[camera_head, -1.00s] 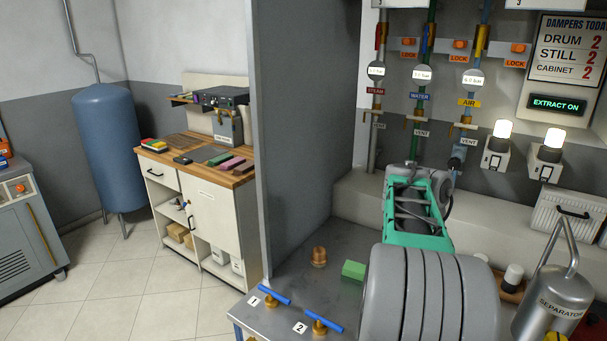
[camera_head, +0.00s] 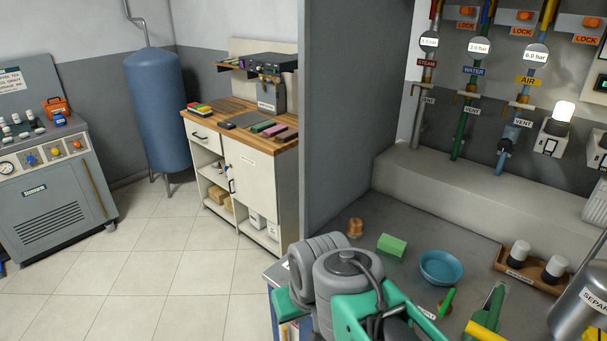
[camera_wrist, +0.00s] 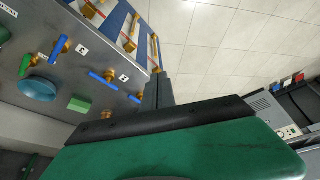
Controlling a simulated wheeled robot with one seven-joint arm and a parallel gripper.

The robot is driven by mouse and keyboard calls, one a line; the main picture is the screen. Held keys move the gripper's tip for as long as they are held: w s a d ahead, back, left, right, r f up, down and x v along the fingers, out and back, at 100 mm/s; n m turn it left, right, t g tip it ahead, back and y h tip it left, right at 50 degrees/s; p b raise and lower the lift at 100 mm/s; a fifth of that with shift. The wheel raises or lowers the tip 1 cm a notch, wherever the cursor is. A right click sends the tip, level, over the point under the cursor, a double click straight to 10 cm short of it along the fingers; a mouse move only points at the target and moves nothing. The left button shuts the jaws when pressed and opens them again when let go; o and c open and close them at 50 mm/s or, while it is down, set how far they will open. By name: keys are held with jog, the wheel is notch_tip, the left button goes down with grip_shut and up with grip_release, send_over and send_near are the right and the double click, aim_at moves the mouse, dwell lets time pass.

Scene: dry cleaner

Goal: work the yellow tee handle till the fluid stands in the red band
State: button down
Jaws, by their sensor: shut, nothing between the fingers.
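A yellow bar (camera_head: 484,331) shows at the bottom edge of the head view, cut off by the frame; I cannot tell if it is the tee handle. In the wrist view, upright gauge tubes with red marks (camera_wrist: 131,32) sit on a blue panel at the bench front; the fluid level is too small to read. My gripper (camera_wrist: 158,88) is shut and empty, with its dark fingers beside the bench's front edge, close to the blue-handled valves (camera_wrist: 101,77). It touches no handle that I can see. My arm hides the front of the bench in the head view.
On the bench stand a green block (camera_head: 392,245), a blue bowl (camera_head: 441,267), a brass fitting (camera_head: 355,227) and a wooden tray (camera_head: 528,272) with white-topped jars. The separator (camera_head: 582,312) is at right. A grey partition (camera_head: 350,110) stands left of the bench. The tiled floor (camera_head: 170,260) is clear.

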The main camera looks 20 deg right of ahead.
jog(key=s+d+f+m+g+p, duration=0.1)
jog(key=d+m, duration=0.2)
jog(key=d, duration=0.4)
jog(key=s+d+f+m+g+h+p, duration=0.1)
jog(key=d+f+m+g, duration=0.1)
jog(key=d, duration=0.6)
jog(key=s+d+f+m+g+p, duration=0.1)
jog(key=d+m, duration=0.2)
jog(key=d, duration=0.4)
jog(key=s+d+r+m+g+h, duration=0.1)
jog(key=s+d+r+m+g, duration=0.2)
jog(key=d, duration=0.5)
jog(key=s+d+r+m, duration=0.1)
jog(key=s+d+m, duration=0.2)
jog(key=d+m, duration=0.35)
jog(key=s+r+m+y, duration=0.1)
jog(key=s+r+m, duration=0.2)
jog(key=r+m, duration=0.7)
jog(key=m, duration=0.3)
jog(key=shift+s+r, duration=0.2)
jog(key=shift+r, duration=0.05)
